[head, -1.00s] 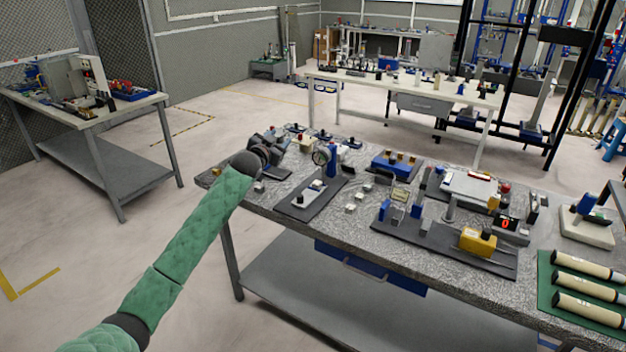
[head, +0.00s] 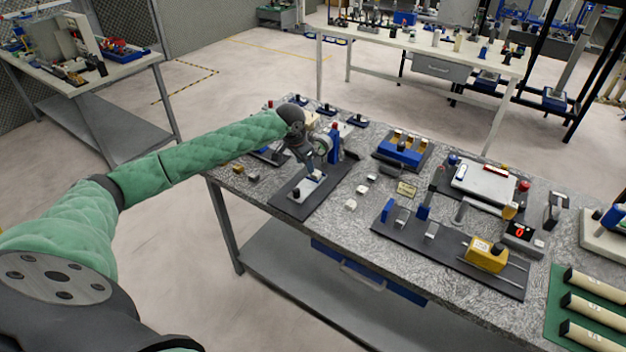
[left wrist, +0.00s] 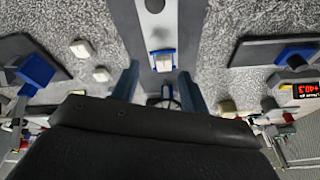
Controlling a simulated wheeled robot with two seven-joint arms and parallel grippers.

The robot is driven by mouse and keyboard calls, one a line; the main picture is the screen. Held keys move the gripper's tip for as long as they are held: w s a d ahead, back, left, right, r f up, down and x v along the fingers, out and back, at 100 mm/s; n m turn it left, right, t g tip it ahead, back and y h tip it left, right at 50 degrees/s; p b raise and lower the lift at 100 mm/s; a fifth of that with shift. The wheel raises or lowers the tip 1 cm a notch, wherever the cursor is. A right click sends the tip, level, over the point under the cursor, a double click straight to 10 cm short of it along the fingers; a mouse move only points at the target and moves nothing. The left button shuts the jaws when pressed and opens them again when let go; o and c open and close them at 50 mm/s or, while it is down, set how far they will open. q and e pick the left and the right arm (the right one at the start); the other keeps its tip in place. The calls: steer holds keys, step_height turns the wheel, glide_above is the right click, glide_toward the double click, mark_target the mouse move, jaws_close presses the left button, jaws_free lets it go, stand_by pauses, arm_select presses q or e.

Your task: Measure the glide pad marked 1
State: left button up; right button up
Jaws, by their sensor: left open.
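My left gripper (head: 311,171) is open and points down over the dark plate (head: 292,201) of the dial gauge stand. In the left wrist view its two fingers (left wrist: 158,78) stand apart, on either side of a small pale block in a blue holder (left wrist: 163,60). I cannot tell if they touch it. The dial gauge (head: 322,145) is just beside the gripper, on a blue post (head: 335,143). Small white pads lie loose right of the plate: a near one (head: 350,204), a middle one (head: 361,190) and a far one (head: 371,178). No marking is readable. My right gripper is out of view.
Right of the pads, a dark board (head: 450,248) carries blue and grey fixtures and a yellow block (head: 487,254). A red-digit display (head: 519,231) stands behind it. A blue block with yellowish pieces (head: 402,148) is further back. Bare tabletop surrounds the pads.

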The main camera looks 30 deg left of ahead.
mark_target(297, 189)
arm_select(q)
steer(key=s+g, duration=0.1)
steer(key=s, duration=0.1)
steer(key=s+g, duration=0.2)
steer(key=shift+s+f+n, duration=0.1)
steer(key=shift+f+n, duration=0.1)
steer(key=shift+n, duration=0.1)
steer(key=shift+s+a+y, duration=0.15)
steer(key=shift+s+y, duration=0.15)
steer(key=shift+w+f+p, duration=0.1)
steer(key=shift+f+p, duration=1.55)
steer(key=shift+f, duration=2.3)
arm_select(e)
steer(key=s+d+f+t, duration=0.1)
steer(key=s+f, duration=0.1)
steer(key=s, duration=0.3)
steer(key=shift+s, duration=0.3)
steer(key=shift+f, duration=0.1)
arm_select(q)
steer(key=c, duration=0.9)
steer(key=shift+o, duration=0.2)
steer(key=shift+w, duration=2.35)
steer(key=shift+r, duration=0.15)
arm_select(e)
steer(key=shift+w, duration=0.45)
